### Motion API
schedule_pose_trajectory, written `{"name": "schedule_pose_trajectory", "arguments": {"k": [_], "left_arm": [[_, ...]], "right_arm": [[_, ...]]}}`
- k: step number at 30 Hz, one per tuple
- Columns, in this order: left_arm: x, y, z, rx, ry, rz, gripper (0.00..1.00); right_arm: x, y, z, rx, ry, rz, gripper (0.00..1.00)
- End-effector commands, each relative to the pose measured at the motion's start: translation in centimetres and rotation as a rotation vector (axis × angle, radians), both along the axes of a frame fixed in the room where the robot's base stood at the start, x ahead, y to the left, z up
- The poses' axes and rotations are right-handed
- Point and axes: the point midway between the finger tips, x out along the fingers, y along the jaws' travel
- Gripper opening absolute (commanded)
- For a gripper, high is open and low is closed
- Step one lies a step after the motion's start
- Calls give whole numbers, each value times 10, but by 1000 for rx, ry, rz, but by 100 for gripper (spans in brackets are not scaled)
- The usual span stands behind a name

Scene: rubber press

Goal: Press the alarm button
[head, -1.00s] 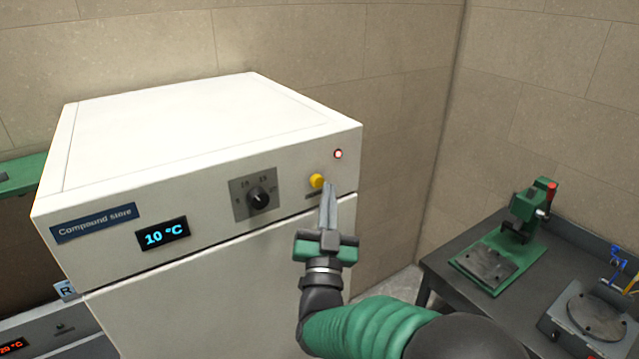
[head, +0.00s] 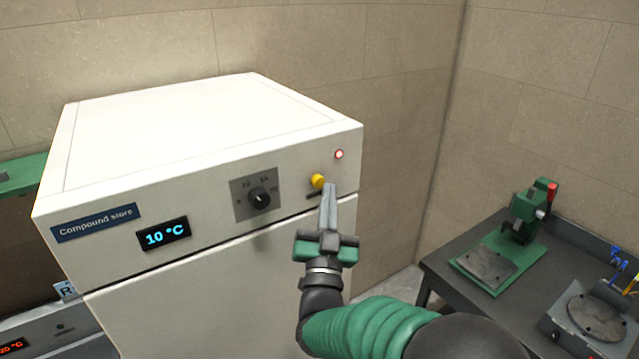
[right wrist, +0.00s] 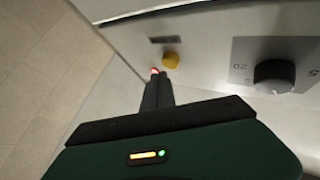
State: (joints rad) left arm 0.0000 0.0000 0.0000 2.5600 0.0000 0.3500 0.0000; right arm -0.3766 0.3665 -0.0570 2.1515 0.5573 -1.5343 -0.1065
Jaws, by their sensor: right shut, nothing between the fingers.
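The yellow button (head: 318,181) sits on the upper right of the white cabinet's front panel, above a small dark label. It also shows in the right wrist view (right wrist: 171,60), just beyond the fingertips. My right gripper (head: 329,188) is shut and empty. Its tips point up at the panel just below the button. In the right wrist view the right gripper (right wrist: 156,76) has its tips slightly to one side of the button; I cannot tell whether they touch the panel. My left gripper is not in view.
The cabinet (head: 200,120) carries a black dial (head: 259,199), a red-ringed light (head: 339,154), a display reading 10 °C (head: 164,233) and a "Compound store" label (head: 95,222). A dark table (head: 470,310) with a green press (head: 525,210) stands at the right.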

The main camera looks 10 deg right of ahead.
Motion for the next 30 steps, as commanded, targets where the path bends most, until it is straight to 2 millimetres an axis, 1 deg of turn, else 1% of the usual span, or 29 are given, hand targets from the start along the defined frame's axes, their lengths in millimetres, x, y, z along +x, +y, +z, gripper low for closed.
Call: {"name": "schedule_pose_trajectory", "arguments": {"k": [17, 24, 30], "left_arm": [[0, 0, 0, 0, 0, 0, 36], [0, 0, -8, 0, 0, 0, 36], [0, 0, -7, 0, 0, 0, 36]], "right_arm": [[0, 0, 0, 0, 0, 0, 0], [5, 2, 0, 0, -2, 0, 0], [6, 2, 2, 0, 0, 0, 0]]}}
